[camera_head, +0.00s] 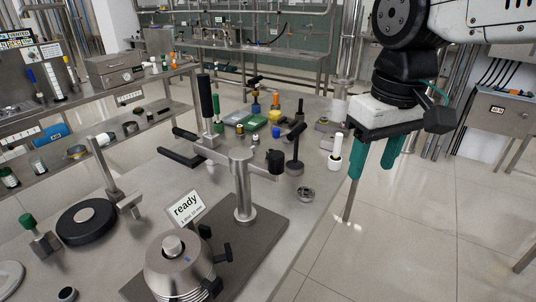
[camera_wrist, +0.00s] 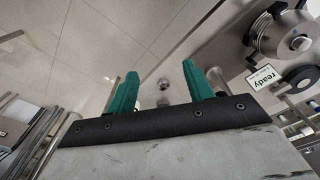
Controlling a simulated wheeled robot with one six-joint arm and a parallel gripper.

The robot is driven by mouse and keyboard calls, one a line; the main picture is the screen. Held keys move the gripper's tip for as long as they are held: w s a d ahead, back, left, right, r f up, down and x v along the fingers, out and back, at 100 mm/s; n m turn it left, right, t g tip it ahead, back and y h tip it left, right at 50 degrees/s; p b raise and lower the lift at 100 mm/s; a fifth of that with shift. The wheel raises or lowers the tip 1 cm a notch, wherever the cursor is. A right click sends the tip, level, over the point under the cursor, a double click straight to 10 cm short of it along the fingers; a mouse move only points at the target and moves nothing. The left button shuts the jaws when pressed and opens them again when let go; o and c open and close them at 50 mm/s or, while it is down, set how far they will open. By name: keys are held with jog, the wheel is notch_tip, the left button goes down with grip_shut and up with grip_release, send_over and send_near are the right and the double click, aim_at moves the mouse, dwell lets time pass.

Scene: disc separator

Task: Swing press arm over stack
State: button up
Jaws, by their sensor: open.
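The disc stack (camera_head: 180,268) is a round metal body with a silver knob on top, at the front of the bench in the head view. The press arm (camera_head: 235,156) is a grey bar on an upright post (camera_head: 243,195), behind and to the right of the stack. It has a tall black handle (camera_head: 205,96) at its left end and a dark tip (camera_head: 275,162) at its right. The bar does not lie over the stack. My gripper (camera_head: 373,172) is open and empty, with teal fingers pointing down, right of the bench edge and away from the press arm.
A "ready" sign (camera_head: 186,208) stands behind the stack. A black-handled tool (camera_head: 295,150), a white-topped peg (camera_head: 337,148) and a small metal cup (camera_head: 306,194) stand near the right bench edge. A black disc (camera_head: 86,222) lies left. Open floor (camera_head: 420,230) lies right.

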aim_at(276, 154)
jog(key=w+a+r+n, duration=0.1)
jog(key=w+a, duration=0.2)
jog(key=a, duration=0.1)
jog(key=w+a+n, duration=0.1)
jog(key=w+a, duration=0.2)
jog(key=a, duration=0.2)
jog(key=w+a+r+n, duration=0.1)
jog(key=w+a+n, duration=0.1)
jog(key=w+a, duration=0.1)
jog(key=shift+w+a+r+g, duration=0.15)
jog(key=shift+w+a+g, duration=0.05)
jog(key=shift+a, duration=0.2)
jog(key=shift+w+a+r+g, duration=0.15)
jog(key=shift+a+g, duration=0.05)
jog(key=shift+a, duration=0.2)
jog(key=shift+w+a+f, duration=0.15)
jog(key=shift+a+f, duration=0.05)
jog(key=shift+a, duration=0.1)
notch_tip(276, 154, down, 7)
jog(key=shift+f, duration=0.2)
grip_shut()
